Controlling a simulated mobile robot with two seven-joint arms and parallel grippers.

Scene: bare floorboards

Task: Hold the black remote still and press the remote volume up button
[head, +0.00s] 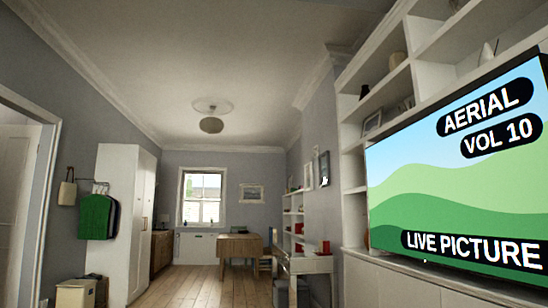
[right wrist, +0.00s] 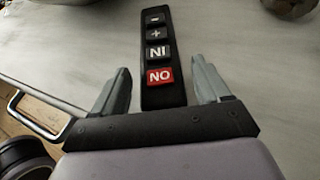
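The black remote (right wrist: 162,30) lies on a pale streaked surface (right wrist: 255,75) in the right wrist view. From top to bottom its buttons show minus (right wrist: 154,18), plus (right wrist: 156,34), a dark one lettered "NI" (right wrist: 158,52) and a red one lettered "NO" (right wrist: 160,76). My right gripper (right wrist: 160,63) is open, with one finger each side of the remote's near part and a gap on both sides. My left gripper is in neither view. The head view shows a television (head: 470,185) reading "AERIAL", "VOL 10" and "LIVE PICTURE"; the remote is not seen there.
A metal bar (right wrist: 45,100) runs along the left edge, with floorboards beyond. White shelving (head: 375,120) surrounds the television.

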